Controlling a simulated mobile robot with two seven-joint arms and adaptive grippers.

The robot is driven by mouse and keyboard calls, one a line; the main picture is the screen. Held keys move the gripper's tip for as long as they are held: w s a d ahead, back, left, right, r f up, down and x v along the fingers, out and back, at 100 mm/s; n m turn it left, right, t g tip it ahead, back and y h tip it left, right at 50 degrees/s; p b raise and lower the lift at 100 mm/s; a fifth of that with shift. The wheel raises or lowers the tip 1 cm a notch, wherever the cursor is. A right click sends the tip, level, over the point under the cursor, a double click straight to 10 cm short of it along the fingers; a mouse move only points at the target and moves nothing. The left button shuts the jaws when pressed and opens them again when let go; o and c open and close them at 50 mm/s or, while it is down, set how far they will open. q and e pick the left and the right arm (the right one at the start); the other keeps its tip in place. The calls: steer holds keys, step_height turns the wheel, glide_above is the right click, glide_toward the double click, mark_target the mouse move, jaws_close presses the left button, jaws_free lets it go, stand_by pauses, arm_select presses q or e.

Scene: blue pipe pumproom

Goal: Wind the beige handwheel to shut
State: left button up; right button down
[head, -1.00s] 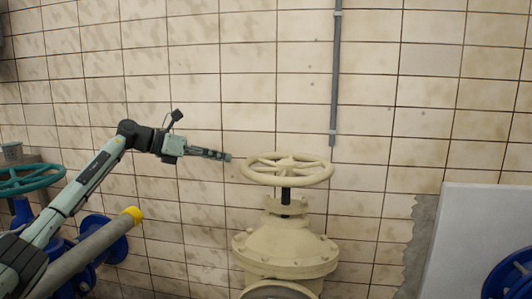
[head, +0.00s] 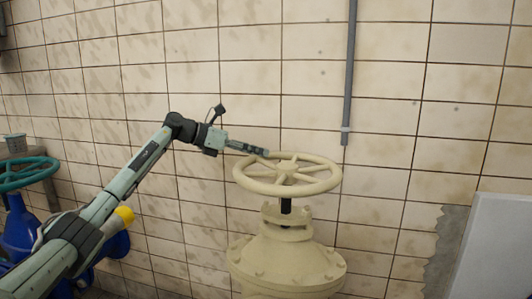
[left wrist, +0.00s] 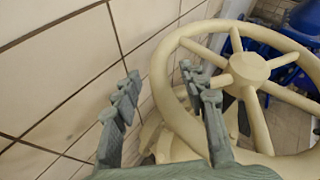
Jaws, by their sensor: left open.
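The beige handwheel (head: 287,170) lies nearly level on top of the beige valve body (head: 285,262), on a dark stem (head: 286,206). My left gripper (head: 266,152) is at the wheel's far left rim, close to the wall. In the left wrist view the handwheel (left wrist: 249,68) fills the right side. There my left gripper (left wrist: 165,82) is open, with one finger on the wall side and the other overlapping the inside of the rim. Part of the rim shows between the fingers. I cannot tell whether a finger touches it. My right gripper is not in view.
The tiled wall (head: 120,60) stands close behind the wheel, with a grey vertical pipe (head: 349,70). A teal handwheel (head: 28,172) and blue pipework (head: 18,225) are at the left. A white block (head: 497,250) stands at the lower right.

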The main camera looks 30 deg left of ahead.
arm_select(q)
steer(key=shift+x, duration=1.8)
steer(key=shift+a, duration=0.1)
jaws_close()
